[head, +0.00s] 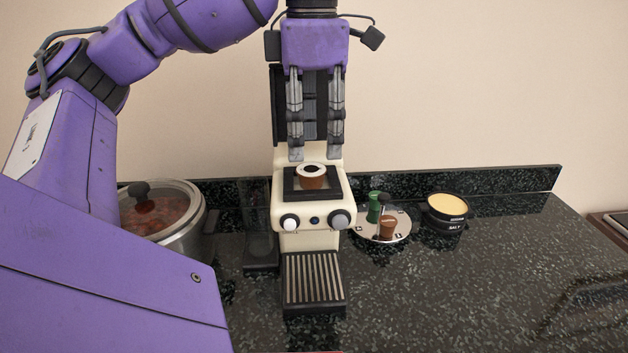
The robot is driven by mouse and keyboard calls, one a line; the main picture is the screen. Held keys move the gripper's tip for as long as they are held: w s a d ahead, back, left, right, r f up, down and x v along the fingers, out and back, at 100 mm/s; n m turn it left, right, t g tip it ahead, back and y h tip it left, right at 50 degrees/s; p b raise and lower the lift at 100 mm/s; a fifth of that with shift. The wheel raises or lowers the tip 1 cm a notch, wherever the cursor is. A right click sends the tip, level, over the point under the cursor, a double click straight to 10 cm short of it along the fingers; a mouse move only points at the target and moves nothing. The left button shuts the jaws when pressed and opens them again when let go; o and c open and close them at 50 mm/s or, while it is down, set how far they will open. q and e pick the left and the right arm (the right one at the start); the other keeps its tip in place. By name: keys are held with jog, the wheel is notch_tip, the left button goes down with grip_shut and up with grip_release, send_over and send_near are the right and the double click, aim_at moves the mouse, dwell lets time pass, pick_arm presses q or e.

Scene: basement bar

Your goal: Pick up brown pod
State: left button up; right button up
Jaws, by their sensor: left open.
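A brown pod (312,182) with a white rim and a dark centre on top sits upright in the black top of the cream coffee machine (314,243). My left gripper (316,156) points straight down just above and behind this pod in the picture. Its two fingers are apart with nothing between them. A second brown pod (387,227) stands on the round silver pod holder (398,236) to the right of the machine. A green pod (374,207) stands behind it on the same holder. My right gripper is not in view.
A lidded glass-topped pot (195,245) stands left of the machine, partly hidden by my left arm. A small black bowl with yellow contents (446,210) stands right of the pod holder. The dark speckled counter (480,290) is clear at the front right.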

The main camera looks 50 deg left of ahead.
aim_at(311, 167)
pick_arm(q)
jog(key=f, duration=0.2)
jog(key=shift+s+a+f, duration=0.1)
jog(key=shift+s+f, duration=0.15)
jog(key=shift+f, duration=0.95)
jog(key=c, duration=0.7)
